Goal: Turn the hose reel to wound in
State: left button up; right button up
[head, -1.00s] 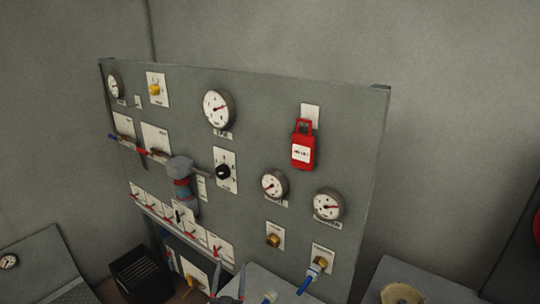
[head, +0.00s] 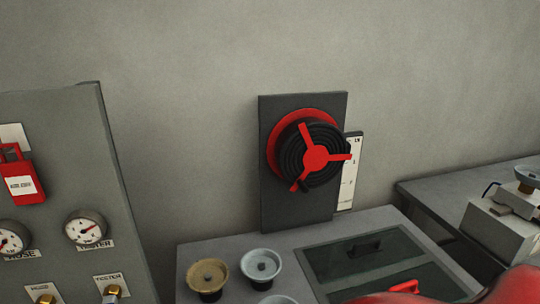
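The hose reel (head: 315,157) is mounted on a dark upright plate (head: 302,212) near the middle of the head view. It has a red three-spoke handle in front, a coil of black hose behind it, and a red disc at the back. One spoke points up and left, one right, one down and left. A white label strip (head: 349,180) with small markings stands at its right, partly hidden by the reel; its text is too small to read. Neither of my grippers shows in the head view.
The reel plate stands at the back of a grey bench (head: 220,240) with round metal cups (head: 261,265) and a dark-lidded recess (head: 360,258). A gauge panel (head: 60,130) stands at left. A red rounded shape (head: 490,287) covers the lower right. Equipment (head: 505,222) sits on another bench at right.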

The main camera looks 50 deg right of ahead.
aim_at(306, 148)
jog(key=z, duration=1.9)
